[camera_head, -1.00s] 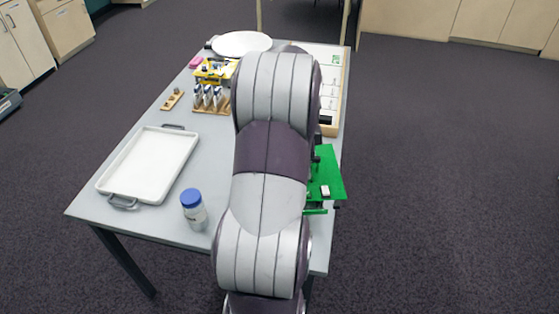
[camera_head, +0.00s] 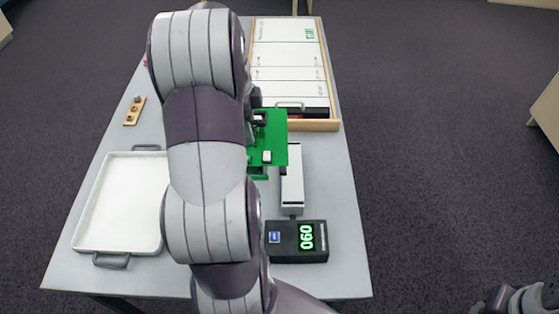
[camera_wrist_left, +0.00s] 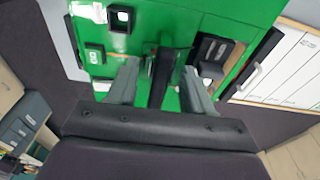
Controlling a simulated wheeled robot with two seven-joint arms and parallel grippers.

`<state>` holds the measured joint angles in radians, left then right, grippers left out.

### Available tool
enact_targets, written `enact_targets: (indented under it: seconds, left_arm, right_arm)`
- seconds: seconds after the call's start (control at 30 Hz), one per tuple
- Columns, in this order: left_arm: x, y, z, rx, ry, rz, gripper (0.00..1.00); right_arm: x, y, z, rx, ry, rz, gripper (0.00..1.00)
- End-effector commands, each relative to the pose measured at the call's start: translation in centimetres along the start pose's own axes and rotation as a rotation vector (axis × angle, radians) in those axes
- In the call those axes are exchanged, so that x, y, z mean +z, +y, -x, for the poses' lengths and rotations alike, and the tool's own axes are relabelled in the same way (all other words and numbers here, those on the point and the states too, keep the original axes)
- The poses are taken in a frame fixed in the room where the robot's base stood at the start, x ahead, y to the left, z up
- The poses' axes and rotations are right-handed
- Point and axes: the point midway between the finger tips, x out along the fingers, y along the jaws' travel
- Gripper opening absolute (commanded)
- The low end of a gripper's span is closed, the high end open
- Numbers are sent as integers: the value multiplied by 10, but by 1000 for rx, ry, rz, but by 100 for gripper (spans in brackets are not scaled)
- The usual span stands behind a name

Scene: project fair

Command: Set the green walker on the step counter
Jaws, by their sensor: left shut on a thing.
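The green walker (camera_head: 273,140) is a flat green body with small white and black parts on top. My left gripper (camera_wrist_left: 160,85) is shut on a dark upright part in its middle; in the head view my arm hides most of this grip. The walker appears above the table, partly overlapping the far end of a long white-topped block (camera_head: 292,185). The step counter (camera_head: 296,241), a black box with lit green digits, stands at that block's near end. Whether the walker touches the block, I cannot tell.
A white tray (camera_head: 82,215) with grey handles lies on the left of the table (camera_head: 335,190). A wood-framed white board (camera_head: 334,125) lies beyond the walker. A small wooden holder (camera_head: 128,118) is at the far left. The strip right of the counter is clear.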

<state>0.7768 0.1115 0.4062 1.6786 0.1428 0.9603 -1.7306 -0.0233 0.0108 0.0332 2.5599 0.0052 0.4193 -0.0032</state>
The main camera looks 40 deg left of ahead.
Motion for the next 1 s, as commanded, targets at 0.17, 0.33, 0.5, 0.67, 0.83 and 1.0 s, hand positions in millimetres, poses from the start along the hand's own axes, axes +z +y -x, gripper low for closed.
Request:
enact_targets:
  seconds: [0.17,0.33,0.5,0.67,0.83,1.0]
  left_arm:
    - [-24,-7,-26,-1,0,-5,14]
    - [-60,-16,-50,1,0,-6,14]
    - [-91,-25,-71,1,0,-3,14]
    - [-101,-28,-86,1,0,0,14]
    - [-98,-28,-115,1,0,1,14]
    - [-97,-28,-120,-3,0,1,14]
  right_arm:
    - [2,0,-20,0,0,0,43]
    - [3,0,-27,0,-1,0,43]
    - [3,0,-22,0,0,0,43]
    - [3,0,-22,0,0,0,43]
    - [3,0,-21,0,0,0,43]
    - [3,0,-21,0,0,0,43]
